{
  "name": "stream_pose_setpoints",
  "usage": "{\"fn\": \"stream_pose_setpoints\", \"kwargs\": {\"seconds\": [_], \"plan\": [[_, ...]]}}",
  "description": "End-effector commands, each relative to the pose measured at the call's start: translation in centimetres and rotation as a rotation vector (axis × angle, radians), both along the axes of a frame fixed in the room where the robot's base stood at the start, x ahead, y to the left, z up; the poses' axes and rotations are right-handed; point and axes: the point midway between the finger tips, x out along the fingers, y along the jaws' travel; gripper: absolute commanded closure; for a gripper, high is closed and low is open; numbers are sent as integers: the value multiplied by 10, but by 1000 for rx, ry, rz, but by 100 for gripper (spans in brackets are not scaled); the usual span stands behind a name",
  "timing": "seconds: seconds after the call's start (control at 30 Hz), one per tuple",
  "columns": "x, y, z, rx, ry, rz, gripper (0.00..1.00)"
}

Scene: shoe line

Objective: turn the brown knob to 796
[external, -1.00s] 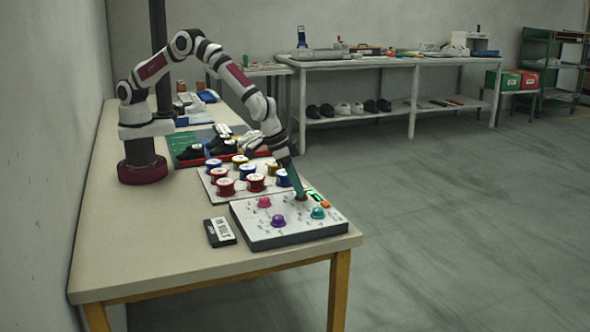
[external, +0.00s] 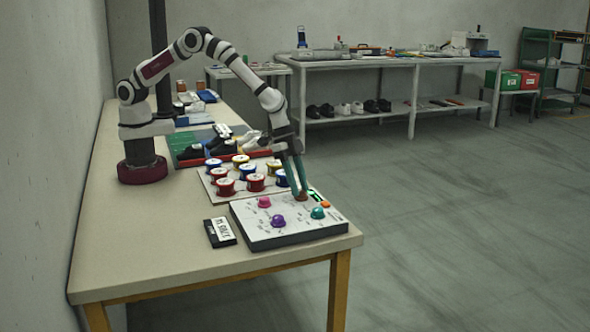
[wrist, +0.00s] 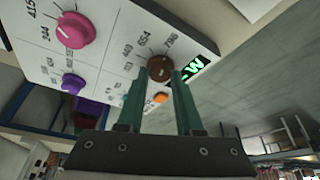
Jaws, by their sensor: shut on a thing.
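The brown knob (external: 302,198) stands at the far edge of the white control panel (external: 270,236). My gripper (external: 299,188) reaches down to it, its green fingers shut on the knob from both sides. In the wrist view the brown knob (wrist: 160,68) sits between the fingertips of my gripper (wrist: 157,82). Printed numbers, including 654 and 796, lie around the knob's far side in that view. Which number the knob points to cannot be read.
The panel also carries a pink knob (external: 264,202), a purple knob (external: 278,221), a teal knob (external: 318,213), an orange button (external: 326,205) and a small green display (external: 315,195). Several colored round containers (external: 256,182) stand behind the panel. A black labeled box (external: 220,232) lies left of it.

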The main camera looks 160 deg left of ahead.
Motion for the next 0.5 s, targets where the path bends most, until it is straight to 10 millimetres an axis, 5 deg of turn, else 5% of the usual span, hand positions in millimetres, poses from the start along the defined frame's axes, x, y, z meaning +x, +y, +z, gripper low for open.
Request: {"fn": "stream_pose_setpoints", "kwargs": {"seconds": [0.5], "plan": [[-1,0,-1,-1,3,-50,100]]}}
